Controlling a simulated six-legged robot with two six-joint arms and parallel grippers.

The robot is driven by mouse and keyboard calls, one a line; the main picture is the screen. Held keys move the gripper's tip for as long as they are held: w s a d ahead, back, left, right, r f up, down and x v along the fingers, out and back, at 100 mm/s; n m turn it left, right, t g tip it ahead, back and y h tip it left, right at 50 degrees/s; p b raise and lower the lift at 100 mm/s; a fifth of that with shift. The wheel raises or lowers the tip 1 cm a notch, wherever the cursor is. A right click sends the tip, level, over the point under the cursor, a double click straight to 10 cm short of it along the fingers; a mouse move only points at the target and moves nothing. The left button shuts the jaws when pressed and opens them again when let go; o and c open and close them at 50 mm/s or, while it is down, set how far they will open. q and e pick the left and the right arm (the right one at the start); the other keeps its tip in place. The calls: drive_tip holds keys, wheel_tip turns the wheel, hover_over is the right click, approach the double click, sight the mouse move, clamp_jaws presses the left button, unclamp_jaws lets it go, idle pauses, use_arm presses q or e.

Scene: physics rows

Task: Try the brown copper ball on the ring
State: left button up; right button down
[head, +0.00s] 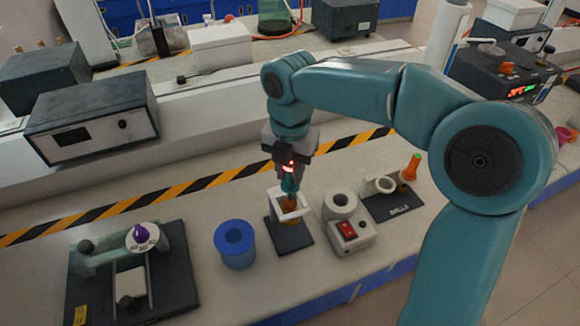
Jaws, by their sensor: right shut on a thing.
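My right gripper (289,177) is shut on a teal handle (289,186) and holds it upright. The brown copper ball (290,203) is at the lower end of the handle, at the white ring plate (304,213) of a small stand with a dark base (291,239). The handle and gripper partly hide the ball, and I cannot tell whether it is in the ring's hole or just above it. My left gripper is not in view.
Right of the ring stand are a white heater (358,238) with a red switch and a dark rack marked BALLS (393,207) holding an orange-handled piece (412,167). Left are a blue cup (235,246) and a device with a dial (142,238). Striped tape (200,183) runs behind.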

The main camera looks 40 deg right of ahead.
sight(290, 184)
drive_tip(key=shift+f, duration=0.15)
drive_tip(key=shift+f+b, duration=0.45)
drive_tip(key=shift+f, duration=0.15)
drive_tip(key=shift+f+b, duration=0.8)
drive_tip(key=shift+f, duration=0.55)
idle(2.4)
idle(1.3)
drive_tip(key=shift+r+p, duration=3.5)
drive_tip(key=shift+r, duration=0.2)
drive_tip(key=shift+f, duration=0.1)
